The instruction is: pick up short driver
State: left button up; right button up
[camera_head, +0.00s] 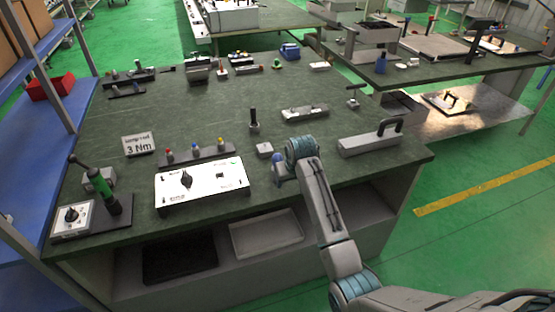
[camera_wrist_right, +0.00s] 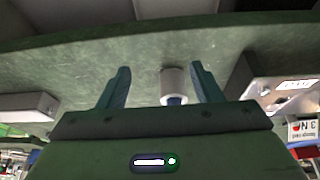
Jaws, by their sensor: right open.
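My right gripper (camera_head: 281,172) is low over the front part of the dark green worktop, its fingers mostly hidden by my wrist in the head view. In the right wrist view its two teal fingers (camera_wrist_right: 160,88) are apart. A short pale grey cylinder with a blue part (camera_wrist_right: 174,85) shows between them, nearer one finger, with gaps to both; I cannot tell surely whether it is the short driver. My left gripper is out of view.
A white control panel (camera_head: 203,184) lies left of my gripper, and a grey block with a black handle (camera_head: 370,142) lies right. A small grey box (camera_head: 264,150) and a black upright handle (camera_head: 253,118) are close behind.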

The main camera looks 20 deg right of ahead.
aim_at(279, 157)
jog(key=w+a+r, duration=0.2)
jog(key=w+r, duration=0.4)
jog(key=r, duration=0.5)
jog(key=p+x, duration=0.1)
jog(key=x, duration=0.4)
jog(key=shift+s+d+f+p, duration=0.1)
jog(key=shift+d+p, duration=0.1)
jog(key=shift+p, duration=0.2)
jog(key=shift+f+p, duration=0.45)
jog(key=shift+f, duration=0.1)
jog(key=p+x, duration=0.1)
jog(key=x, duration=0.2)
jog(key=shift+f, duration=0.25)
jog(key=shift+w+f, duration=0.25)
jog(key=shift+f, duration=0.25)
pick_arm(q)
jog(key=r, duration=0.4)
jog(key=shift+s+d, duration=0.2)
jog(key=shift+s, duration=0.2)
pick_arm(e)
jog(key=c, duration=1.1)
